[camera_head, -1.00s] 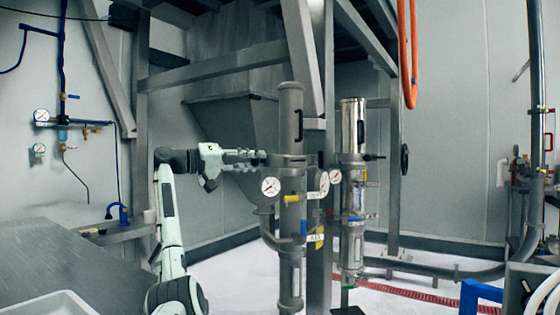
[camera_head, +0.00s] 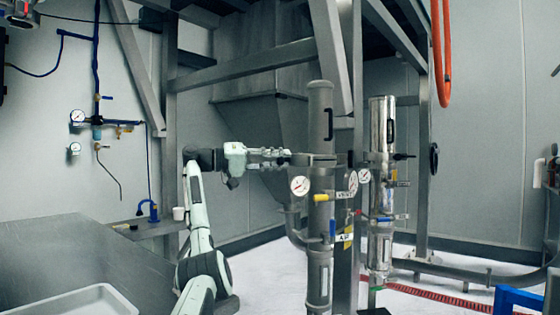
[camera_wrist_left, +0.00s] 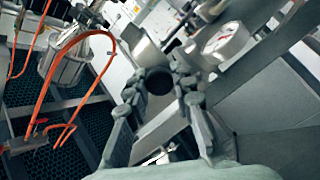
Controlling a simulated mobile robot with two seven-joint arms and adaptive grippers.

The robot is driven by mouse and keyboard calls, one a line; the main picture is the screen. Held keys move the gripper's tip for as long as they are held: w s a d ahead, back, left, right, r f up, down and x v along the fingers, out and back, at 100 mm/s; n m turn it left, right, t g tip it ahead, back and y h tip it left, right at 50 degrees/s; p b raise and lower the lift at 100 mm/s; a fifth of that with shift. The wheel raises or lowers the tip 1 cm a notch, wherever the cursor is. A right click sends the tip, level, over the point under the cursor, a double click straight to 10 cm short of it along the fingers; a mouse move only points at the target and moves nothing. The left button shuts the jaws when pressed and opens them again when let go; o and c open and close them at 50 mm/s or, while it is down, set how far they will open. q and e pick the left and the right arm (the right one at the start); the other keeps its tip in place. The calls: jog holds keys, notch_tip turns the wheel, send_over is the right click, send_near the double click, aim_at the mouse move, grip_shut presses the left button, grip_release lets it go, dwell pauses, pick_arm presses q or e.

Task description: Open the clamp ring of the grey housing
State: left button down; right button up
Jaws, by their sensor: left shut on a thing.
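The grey housing (camera_head: 320,118) is the tall matte upright cylinder right of centre in the head view. Its clamp ring (camera_head: 323,160) sits around it at mid height, above the pressure gauges. My left gripper (camera_head: 284,157) reaches in from the left at ring height, just left of the housing. In the left wrist view its fingers (camera_wrist_left: 160,92) are shut on a dark, round-ended piece, which looks like the clamp ring's handle. The fingers hide much of that piece, and I cannot tell whether the ring is open. My right gripper is not in view.
A shiny steel cylinder (camera_head: 382,130) stands close to the right of the housing. Round gauges (camera_head: 300,186) and side pipes sit below the ring. A steel frame post (camera_head: 170,110) rises behind my arm. A metal table (camera_head: 75,255) with a white tray (camera_head: 85,302) is at lower left.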

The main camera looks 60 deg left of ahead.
pick_arm(q)
jog(key=c, duration=1.3)
grip_release()
jog(key=shift+w, duration=0.1)
jog(key=s, duration=0.4)
jog(key=s+a, duration=0.1)
jog(key=s, duration=0.3)
jog(key=s+a, duration=0.1)
jog(key=s, duration=0.3)
jog(key=shift+a, duration=0.1)
